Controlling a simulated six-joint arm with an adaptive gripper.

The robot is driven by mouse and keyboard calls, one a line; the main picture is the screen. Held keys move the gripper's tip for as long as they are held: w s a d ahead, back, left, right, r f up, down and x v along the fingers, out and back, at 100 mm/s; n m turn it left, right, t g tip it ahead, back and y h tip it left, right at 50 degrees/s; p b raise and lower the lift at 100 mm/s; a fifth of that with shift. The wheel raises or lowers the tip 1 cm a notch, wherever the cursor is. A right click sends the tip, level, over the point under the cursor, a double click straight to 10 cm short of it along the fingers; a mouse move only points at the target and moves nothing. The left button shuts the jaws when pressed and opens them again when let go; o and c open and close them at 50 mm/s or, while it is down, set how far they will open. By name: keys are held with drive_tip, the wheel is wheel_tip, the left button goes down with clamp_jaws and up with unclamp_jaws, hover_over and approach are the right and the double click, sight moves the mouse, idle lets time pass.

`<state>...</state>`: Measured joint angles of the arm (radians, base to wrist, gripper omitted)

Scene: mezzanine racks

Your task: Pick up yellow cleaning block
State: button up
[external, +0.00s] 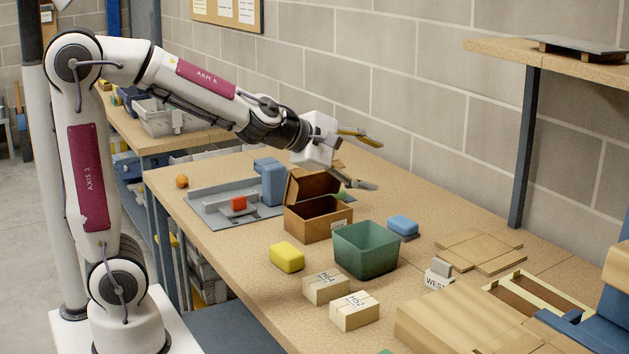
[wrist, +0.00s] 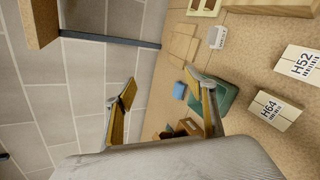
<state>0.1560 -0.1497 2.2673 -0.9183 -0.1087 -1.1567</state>
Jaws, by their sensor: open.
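The yellow cleaning block (external: 287,257) lies on the wooden bench in the external view, left of the green bin and in front of the brown open box. I cannot make it out in the wrist view. My gripper (external: 366,160) is open and empty, held above the bench behind the brown box, with its fingers pointing right. Its two spread fingers also show in the wrist view (wrist: 166,100). The gripper is well apart from the yellow block, higher and farther back.
Near the block stand the green bin (external: 366,250), the brown lidded box (external: 318,221) and cartons H64 (external: 326,288) and H52 (external: 355,311). A grey tray (external: 215,207) holds a red item (external: 239,203). A blue block (external: 403,225) lies behind the bin. A raised shelf (external: 560,55) is at right.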

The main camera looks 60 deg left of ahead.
sight(295, 255)
drive_tip(key=w+a+f+n+y, duration=0.5)
drive_tip(key=a+n, duration=0.1)
drive_tip(key=n, duration=0.5)
drive_tip(key=s+a+f+n+g+y, duration=0.1)
drive_tip(key=a+f+n+g+y, duration=0.1)
drive_tip(key=f+n, duration=0.1)
drive_tip(key=s+a+f+n+g+y, duration=0.1)
drive_tip(key=a+f+n+g+y, duration=0.1)
drive_tip(key=f+n, duration=0.2)
drive_tip(key=s+a+f+n+g+y, duration=0.2)
drive_tip(key=a+f+n, duration=0.1)
drive_tip(key=n, duration=0.3)
drive_tip(key=shift+f+g, duration=0.2)
drive_tip(key=shift+g, duration=0.1)
drive_tip(key=s+f+n+g+y, duration=0.1)
drive_tip(key=s+f+n+g, duration=0.1)
drive_tip(key=s, duration=0.1)
drive_tip(key=s+a+f+n+g+y, duration=0.1)
drive_tip(key=s+f+n+g, duration=0.1)
drive_tip(key=n, duration=0.1)
drive_tip(key=s+f+n+g, duration=0.2)
drive_tip(key=s+f, duration=0.1)
drive_tip(key=shift+s+a+n+y, duration=0.3)
drive_tip(key=shift+s+y, duration=0.05)
drive_tip(key=shift+y, duration=0.05)
drive_tip(key=shift+s+a+f+n+g, duration=0.15)
drive_tip(key=shift+s+f+n+g, duration=0.3)
drive_tip(key=shift+f+g, duration=0.2)
drive_tip(key=shift+a, duration=0.1)
drive_tip(key=shift+x, duration=1.2)
